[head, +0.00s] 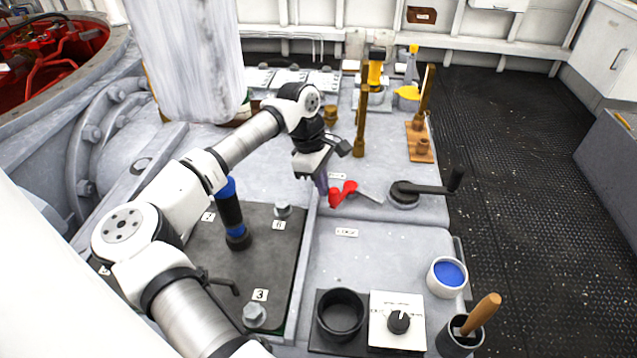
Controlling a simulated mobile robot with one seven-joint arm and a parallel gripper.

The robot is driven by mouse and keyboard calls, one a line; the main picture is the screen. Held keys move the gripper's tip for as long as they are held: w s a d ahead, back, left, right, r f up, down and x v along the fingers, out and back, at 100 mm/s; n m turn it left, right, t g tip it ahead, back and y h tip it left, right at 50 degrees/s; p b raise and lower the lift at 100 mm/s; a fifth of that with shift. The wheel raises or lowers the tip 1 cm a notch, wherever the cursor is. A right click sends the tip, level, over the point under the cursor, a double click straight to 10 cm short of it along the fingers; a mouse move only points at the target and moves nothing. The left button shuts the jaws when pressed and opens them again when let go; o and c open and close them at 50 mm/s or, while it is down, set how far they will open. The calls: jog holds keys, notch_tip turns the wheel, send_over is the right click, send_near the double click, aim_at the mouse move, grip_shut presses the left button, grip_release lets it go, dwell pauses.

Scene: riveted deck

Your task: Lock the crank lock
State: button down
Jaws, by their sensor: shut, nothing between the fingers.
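A black crank (430,188) with a round hub sits near the right edge of the grey deck block. Its arm points right and ends in an upright knob above the block's edge. It looks like the crank lock, though I cannot read whether it is locked. A red lever (342,193) with a grey flat bar lies to its left. My gripper (321,184) points down just left of the red lever, apart from the crank and well left of it. It is shut and empty. The fingertips are small here, and I cannot tell if they touch the lever.
A blue-and-black upright handle (232,215) stands on the dark plate at left. Brown upright levers (361,120) stand behind the crank. A white cup with blue content (447,277), a dial panel (397,322) and a black ring (340,314) are in front. Dark floor lies to the right.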

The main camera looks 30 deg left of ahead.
jog(key=d+n+b, duration=0.2)
jog(key=shift+s+f+n+t, duration=0.2)
jog(key=shift+s+n+t, duration=0.1)
jog(key=shift+d+r+b, duration=0.15)
jog(key=shift+d+b, duration=0.75)
jog(key=shift+d, duration=0.25)
jog(key=shift+a, duration=0.1)
